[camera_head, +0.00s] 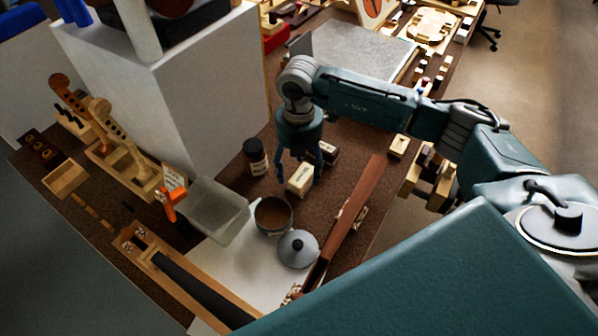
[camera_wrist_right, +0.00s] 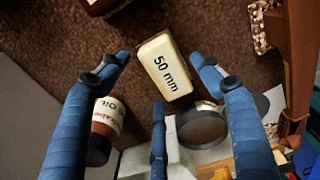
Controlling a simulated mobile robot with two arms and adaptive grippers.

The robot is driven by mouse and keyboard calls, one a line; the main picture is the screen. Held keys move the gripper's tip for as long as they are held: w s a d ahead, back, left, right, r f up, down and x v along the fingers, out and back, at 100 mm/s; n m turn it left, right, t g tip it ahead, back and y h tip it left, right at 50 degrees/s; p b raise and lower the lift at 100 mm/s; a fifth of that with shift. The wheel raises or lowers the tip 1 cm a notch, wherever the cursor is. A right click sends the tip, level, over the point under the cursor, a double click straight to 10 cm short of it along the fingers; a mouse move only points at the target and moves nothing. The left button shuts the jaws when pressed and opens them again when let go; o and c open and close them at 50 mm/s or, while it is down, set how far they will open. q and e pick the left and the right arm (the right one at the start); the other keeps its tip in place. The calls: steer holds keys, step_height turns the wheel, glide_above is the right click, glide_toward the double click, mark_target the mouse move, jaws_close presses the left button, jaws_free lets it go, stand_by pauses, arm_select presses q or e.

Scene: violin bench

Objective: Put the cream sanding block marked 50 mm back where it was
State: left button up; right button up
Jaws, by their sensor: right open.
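The cream sanding block (camera_head: 299,182) lies on the brown bench top, beside a dark block. Its "50 mm" lettering reads clearly on the block in the right wrist view (camera_wrist_right: 168,72). My right gripper (camera_head: 300,172) points down over the block. Its blue fingers are open, and in the right wrist view (camera_wrist_right: 163,76) two fingertips stand on either side of the block with gaps. A third finger is below the block in that picture. I cannot tell how far above the bench the fingertips are. My left gripper is not in view.
A dark bottle (camera_head: 255,157) and a brown-filled pot (camera_head: 273,214) stand close by the gripper. A grey lid (camera_head: 298,248), a clear bin (camera_head: 214,210) and a long brown wooden piece (camera_head: 349,210) are nearer. A dark red-brown block (camera_head: 328,153) lies just behind.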

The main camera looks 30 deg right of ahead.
mark_target(299, 172)
step_height(299, 172, up, 10)
steer(key=shift+r+b, duration=0.15)
steer(key=shift+b, duration=0.2)
